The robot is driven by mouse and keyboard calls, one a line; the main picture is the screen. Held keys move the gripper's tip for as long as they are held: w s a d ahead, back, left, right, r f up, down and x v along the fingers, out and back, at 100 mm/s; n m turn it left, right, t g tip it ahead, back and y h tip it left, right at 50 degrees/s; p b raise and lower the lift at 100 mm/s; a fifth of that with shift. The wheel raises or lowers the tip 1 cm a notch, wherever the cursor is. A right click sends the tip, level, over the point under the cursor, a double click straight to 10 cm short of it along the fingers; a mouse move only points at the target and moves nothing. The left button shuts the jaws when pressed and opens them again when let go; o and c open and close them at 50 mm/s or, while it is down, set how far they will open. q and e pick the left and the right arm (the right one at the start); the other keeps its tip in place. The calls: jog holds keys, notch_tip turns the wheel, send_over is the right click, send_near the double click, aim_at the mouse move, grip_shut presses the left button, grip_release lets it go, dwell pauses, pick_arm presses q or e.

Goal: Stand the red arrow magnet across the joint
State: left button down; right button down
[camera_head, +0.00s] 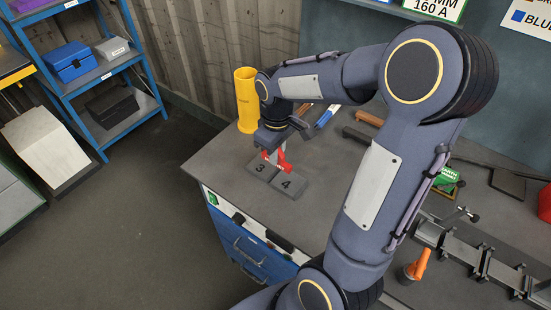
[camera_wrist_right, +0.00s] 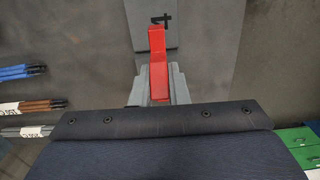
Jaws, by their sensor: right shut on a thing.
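The red arrow magnet (camera_head: 282,162) is between the fingers of my right gripper (camera_head: 273,153). In the right wrist view the magnet (camera_wrist_right: 157,60) sticks out past the grey fingertips (camera_wrist_right: 159,84), towards the plate marked 4. Two grey plates lie side by side near the bench's front left corner: plate 3 (camera_head: 254,178) and plate 4 (camera_head: 290,189). The joint is the line between them. The magnet is over or on the plates near that line; I cannot tell whether it touches them. My left gripper is not in view.
A yellow tube (camera_head: 246,102) stands behind the plates. Blue rods (camera_head: 327,116) and a brown bar (camera_head: 369,119) lie further back. A metal rail (camera_head: 475,262) and an orange-handled item (camera_head: 418,264) are at the right. The bench top left of the plates is clear.

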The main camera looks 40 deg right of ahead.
jog(key=shift+w+d+f, duration=0.2)
jog(key=shift+w+f, duration=0.2)
jog(key=shift+f, duration=0.2)
notch_tip(320, 180, down, 3)
jog(key=shift+w+f, duration=0.15)
jog(key=shift+f+b, duration=0.45)
jog(key=c, duration=1.4)
grip_release()
